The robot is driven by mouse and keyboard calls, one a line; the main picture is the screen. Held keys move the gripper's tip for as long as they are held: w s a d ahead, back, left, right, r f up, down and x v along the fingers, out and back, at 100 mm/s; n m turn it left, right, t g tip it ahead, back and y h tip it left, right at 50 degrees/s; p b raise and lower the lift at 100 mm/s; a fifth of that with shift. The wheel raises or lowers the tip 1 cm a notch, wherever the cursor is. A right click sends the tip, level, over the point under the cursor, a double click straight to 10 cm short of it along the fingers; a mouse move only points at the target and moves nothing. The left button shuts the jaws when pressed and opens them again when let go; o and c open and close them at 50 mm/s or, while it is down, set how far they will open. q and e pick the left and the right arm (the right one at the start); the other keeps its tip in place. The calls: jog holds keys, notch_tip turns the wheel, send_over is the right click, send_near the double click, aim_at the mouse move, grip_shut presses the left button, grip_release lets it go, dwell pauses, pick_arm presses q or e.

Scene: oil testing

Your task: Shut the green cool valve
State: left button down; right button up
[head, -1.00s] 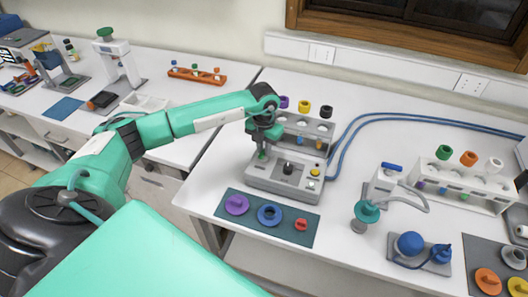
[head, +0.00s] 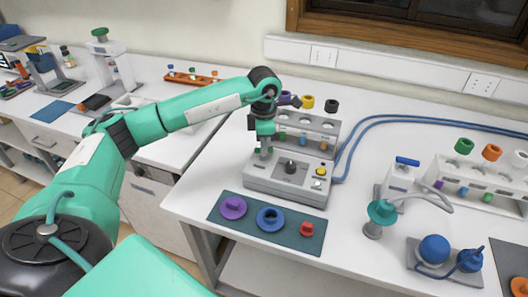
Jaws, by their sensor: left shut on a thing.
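The grey testing device (head: 286,181) stands on the white table in the middle of the head view, with a black knob (head: 291,167) and a yellow button on its top panel. My left gripper (head: 265,153) points down at the back left corner of the device top. It is shut at the spot where a small green valve part showed a second ago, and my gripper now mostly hides that green cool valve. I cannot tell which way the valve is turned. My right gripper is not in view.
A dark mat (head: 268,225) with purple, blue and red parts lies in front of the device. A grey tube rack (head: 307,130) stands close behind it. Blue hoses run along the back.

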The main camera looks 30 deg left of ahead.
pick_arm(q)
jog(key=m+b, duration=0.2)
jog(key=m, duration=0.1)
jog(key=shift+m+b, duration=0.55)
jog(key=shift+m, duration=0.05)
jog(key=shift+r+m, duration=0.1)
jog(key=shift+m, duration=0.3)
jog(key=c, duration=1.4)
grip_release()
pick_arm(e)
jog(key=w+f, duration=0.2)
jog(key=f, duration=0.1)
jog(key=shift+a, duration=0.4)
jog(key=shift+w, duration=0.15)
